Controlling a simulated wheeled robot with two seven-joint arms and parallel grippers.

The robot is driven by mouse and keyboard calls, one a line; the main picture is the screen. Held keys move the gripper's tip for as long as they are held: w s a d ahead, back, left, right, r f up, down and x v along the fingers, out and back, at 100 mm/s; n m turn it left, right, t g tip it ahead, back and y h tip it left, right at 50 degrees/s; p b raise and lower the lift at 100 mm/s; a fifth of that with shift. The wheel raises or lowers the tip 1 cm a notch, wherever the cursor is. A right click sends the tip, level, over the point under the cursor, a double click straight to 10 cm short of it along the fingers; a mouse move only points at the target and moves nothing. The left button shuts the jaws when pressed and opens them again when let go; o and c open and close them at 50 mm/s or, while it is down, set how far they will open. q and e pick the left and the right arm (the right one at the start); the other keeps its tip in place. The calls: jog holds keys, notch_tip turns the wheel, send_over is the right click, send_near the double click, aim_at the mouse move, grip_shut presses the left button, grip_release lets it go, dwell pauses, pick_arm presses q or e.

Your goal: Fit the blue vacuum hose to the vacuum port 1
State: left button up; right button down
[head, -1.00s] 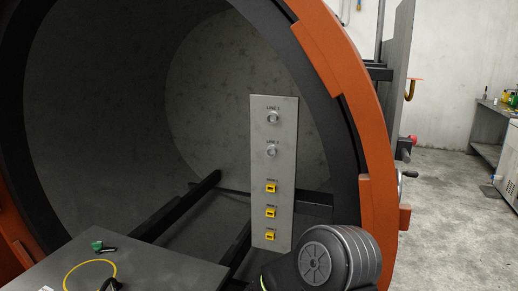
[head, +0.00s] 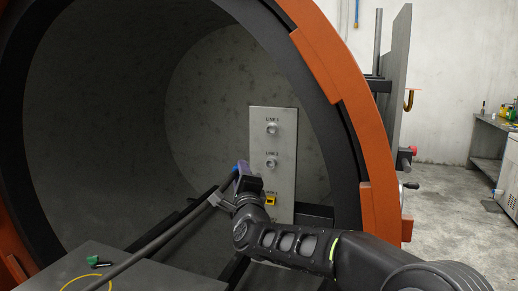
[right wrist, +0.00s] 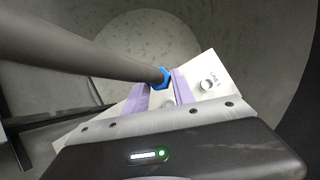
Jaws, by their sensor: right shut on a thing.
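The vacuum hose (head: 168,231) is a dark grey tube with a blue end (head: 236,168). My right gripper (head: 240,178) is shut on it near that end. The hose slopes down left from the gripper. The grey panel (head: 285,180) stands upright in the chamber. Its upper round port (head: 271,129), with a label that seems to read LINE 1, is above and right of the blue end. A lower round port (head: 270,163) is nearer. In the right wrist view the blue end (right wrist: 160,77) sits between the fingers, apart from the labelled port (right wrist: 208,86). My left gripper is not in view.
A yellow socket (head: 271,201) shows on the panel; my arm hides those below. The orange chamber rim (head: 335,75) curves around the opening. A grey table (head: 60,265) at lower left bears a green-ended connector (head: 95,261) and a yellow cable (head: 85,279).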

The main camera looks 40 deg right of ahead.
jog(key=s+d+r+m+h, duration=0.1)
jog(key=s+d+r+m, duration=0.1)
jog(key=r, duration=0.6)
jog(key=shift+s+d+r+m+t+h, duration=0.3)
jog(key=shift+s+d+r+m, duration=0.1)
jog(key=shift+s+d, duration=0.35)
jog(key=shift+f+b, duration=0.1)
jog(key=shift+b, duration=0.25)
jog(key=w+d+b, duration=0.2)
jog(key=d, duration=0.1)
jog(key=shift+w+d, duration=0.3)
jog(key=shift+b, duration=0.55)
jog(key=shift+w+d+b, duration=0.2)
jog(key=shift+w+d, duration=0.25)
jog(key=shift+d, duration=0.2)
jog(key=shift+w+d+b, duration=0.15)
jog(key=shift+w+d, duration=0.25)
jog(key=shift+d, duration=0.2)
dwell(1.0)
